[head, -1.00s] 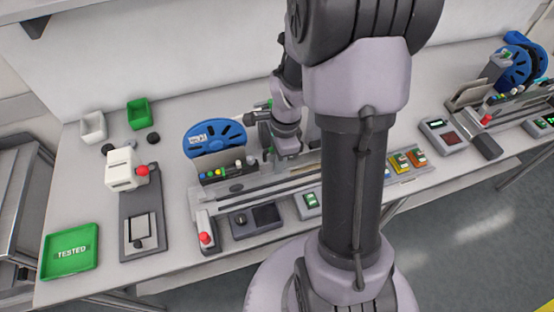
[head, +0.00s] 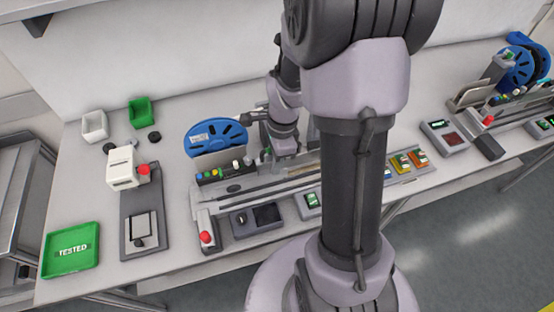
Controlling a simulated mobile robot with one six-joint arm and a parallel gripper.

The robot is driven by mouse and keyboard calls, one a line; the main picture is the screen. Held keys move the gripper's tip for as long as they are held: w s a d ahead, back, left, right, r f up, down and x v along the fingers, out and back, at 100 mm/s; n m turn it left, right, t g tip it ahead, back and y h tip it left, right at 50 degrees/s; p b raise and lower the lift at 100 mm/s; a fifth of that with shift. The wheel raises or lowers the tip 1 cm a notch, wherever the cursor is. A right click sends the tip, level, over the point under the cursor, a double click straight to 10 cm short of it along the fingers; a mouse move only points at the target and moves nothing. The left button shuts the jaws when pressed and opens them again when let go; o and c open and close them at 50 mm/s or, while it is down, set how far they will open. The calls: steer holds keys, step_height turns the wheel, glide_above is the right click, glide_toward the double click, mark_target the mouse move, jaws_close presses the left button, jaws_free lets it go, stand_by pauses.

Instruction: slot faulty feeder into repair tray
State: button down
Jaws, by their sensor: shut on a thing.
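A feeder with a blue reel (head: 215,137) is near the middle of the bench, behind a long grey slotted rail unit (head: 215,188). My gripper (head: 268,150) is pointed down at the right of the reel, close over the rail unit. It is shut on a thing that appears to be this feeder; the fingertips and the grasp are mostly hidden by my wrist. I cannot tell whether the feeder touches the slots. No tray is marked for repair in view; a green tray (head: 70,266) at the front left is labelled TESTED.
A white device (head: 122,165) with a red knob stands on a dark plate at left. Small boxes line the rail's front. Another blue-reel station (head: 525,65) is far right. My arm hides the centre.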

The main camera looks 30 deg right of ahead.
steer(key=shift+w+a, duration=0.25)
steer(key=shift+a, duration=0.5)
steer(key=c, duration=1.2)
jaws_free()
steer(key=shift+o, duration=0.2)
